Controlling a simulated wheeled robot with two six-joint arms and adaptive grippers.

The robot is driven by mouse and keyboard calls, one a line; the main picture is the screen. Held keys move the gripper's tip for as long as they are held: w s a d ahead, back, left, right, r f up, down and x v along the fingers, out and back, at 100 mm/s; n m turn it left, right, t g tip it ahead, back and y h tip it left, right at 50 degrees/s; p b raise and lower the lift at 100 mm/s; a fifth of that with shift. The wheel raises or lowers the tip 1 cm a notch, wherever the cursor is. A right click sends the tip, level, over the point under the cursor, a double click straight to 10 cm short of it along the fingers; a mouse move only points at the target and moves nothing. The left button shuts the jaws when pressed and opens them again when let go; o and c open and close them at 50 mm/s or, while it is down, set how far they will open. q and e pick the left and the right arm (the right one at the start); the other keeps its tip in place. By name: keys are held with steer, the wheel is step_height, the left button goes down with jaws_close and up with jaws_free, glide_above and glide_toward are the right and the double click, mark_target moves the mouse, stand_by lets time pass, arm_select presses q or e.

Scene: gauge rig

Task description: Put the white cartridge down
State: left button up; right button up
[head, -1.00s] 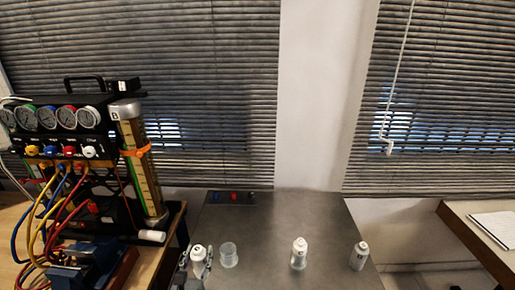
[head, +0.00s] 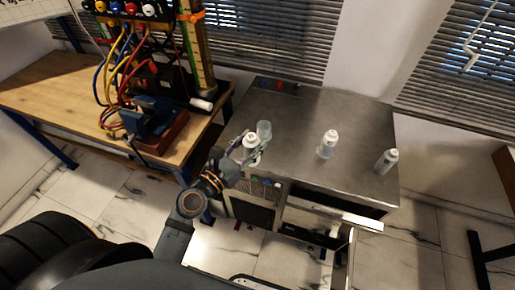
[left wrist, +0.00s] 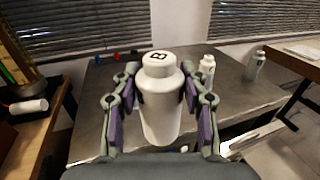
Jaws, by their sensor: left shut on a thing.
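My left gripper (head: 249,146) is shut on a white cartridge (head: 250,138) near the left front edge of the grey metal table (head: 300,105). Two other white bottles stand upright further right, one near the middle (head: 327,146) and one near the right edge (head: 386,162). My right gripper is not in view.
A wooden bench (head: 60,95) to the left carries a gauge rig with coloured hoses, a blue vise (head: 147,117) and a white cylinder (head: 201,104). Small red and blue items (head: 278,86) lie at the table's back.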

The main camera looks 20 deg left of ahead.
arm_select(q)
steer(key=w+f+b, duration=0.2)
steer(key=w+f, duration=0.2)
steer(key=w+a+f+b, duration=0.1)
steer(key=w+f+b, duration=0.1)
steer(key=w+f, duration=0.2)
steer(key=w+a+f+b, duration=0.1)
steer(key=w+f+b, duration=0.1)
steer(key=w+f, duration=0.1)
steer(key=shift+w+a+f, duration=0.1)
steer(key=shift+w+f, duration=0.3)
steer(key=shift+w, duration=0.15)
steer(key=shift+w+f, duration=0.1)
steer(key=shift+f, duration=0.1)
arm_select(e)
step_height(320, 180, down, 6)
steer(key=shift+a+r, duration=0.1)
arm_select(q)
steer(key=shift+f, duration=0.15)
steer(key=o, duration=1.2)
steer(key=shift+o, duration=0.2)
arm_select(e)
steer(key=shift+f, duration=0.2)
